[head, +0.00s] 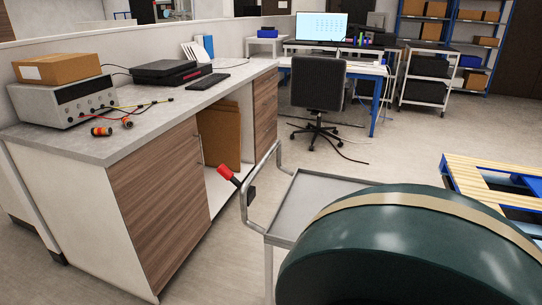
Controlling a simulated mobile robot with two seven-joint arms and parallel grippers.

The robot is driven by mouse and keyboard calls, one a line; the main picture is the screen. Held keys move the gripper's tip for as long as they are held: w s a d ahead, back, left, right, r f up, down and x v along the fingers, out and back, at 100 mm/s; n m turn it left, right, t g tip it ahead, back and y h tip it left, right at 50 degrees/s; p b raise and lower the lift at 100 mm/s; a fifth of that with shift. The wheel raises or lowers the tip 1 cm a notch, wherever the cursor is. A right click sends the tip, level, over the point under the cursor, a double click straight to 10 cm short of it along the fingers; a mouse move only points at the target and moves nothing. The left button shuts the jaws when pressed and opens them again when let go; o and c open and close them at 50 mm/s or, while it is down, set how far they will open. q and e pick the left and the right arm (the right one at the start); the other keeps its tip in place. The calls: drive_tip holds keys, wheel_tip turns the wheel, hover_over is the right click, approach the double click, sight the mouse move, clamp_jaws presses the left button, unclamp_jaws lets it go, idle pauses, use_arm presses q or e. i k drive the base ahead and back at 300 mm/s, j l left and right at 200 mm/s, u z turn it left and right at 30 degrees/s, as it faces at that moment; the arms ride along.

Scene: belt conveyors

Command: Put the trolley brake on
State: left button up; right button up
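The trolley (322,193) stands at the centre, right of the workbench, with a grey flat deck and a bent grey tube handle (263,171) at its left end. A lever with a red grip (225,172) and a dark block (251,195) sits at the handle, tilted up to the left. I take it for the brake lever; whether the brake is on cannot be told. The trolley's wheels and lower parts are hidden or out of frame. Neither of my grippers is in view.
A large dark green rounded body (400,245) with a beige band fills the lower right and covers part of the trolley. The workbench (165,110) stands close on the left. A pallet (478,178) lies at right; an office chair (318,85) stands behind. Floor between is clear.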

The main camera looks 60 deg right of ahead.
sight(222, 169)
drive_tip(key=z, duration=1.55)
